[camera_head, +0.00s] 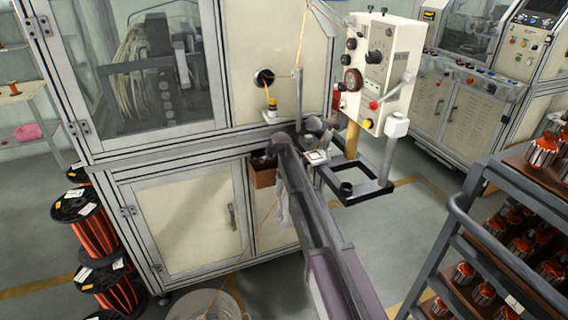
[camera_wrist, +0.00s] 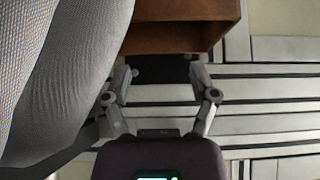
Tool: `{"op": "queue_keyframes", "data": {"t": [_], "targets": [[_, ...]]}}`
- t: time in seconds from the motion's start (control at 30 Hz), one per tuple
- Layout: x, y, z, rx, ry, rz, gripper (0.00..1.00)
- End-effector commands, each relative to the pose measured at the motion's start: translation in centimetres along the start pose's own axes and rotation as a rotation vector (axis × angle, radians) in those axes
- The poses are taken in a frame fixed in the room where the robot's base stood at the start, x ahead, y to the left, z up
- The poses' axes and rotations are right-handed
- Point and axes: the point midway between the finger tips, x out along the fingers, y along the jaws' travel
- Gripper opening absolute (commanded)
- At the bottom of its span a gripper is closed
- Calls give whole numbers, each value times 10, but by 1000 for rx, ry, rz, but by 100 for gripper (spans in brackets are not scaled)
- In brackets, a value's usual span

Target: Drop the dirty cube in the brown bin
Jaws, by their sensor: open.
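The brown bin (camera_head: 263,174) hangs at the front of the machine cabinet, just left of the far end of my arm. In the wrist view, the brown bin (camera_wrist: 185,15) fills the top middle and right, close beyond the fingertips. My gripper (camera_wrist: 161,75) has its two fingers spread apart. A dark patch (camera_wrist: 161,68) shows between the fingertips, just below the bin's edge; I cannot tell whether it is an object or a shaded gap. I cannot make out the dirty cube for certain in either view. The bin's inside is mostly hidden.
Grey cloth (camera_wrist: 60,75) fills the left of the wrist view beside my gripper; a pale cloth (camera_head: 283,206) hangs below my arm. A black frame (camera_head: 372,190) and control box (camera_head: 380,70) stand right of my arm. A rack (camera_head: 500,250) stands at right.

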Motion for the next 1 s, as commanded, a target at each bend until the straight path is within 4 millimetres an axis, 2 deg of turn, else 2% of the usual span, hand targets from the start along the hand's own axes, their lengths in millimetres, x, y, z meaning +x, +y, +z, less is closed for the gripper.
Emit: {"op": "queue_keyframes", "data": {"t": [0.37, 1.0], "targets": [[-23, -1, 22, 1, 0, 0, 75], [-87, -2, 85, 1, 0, 0, 75]]}}
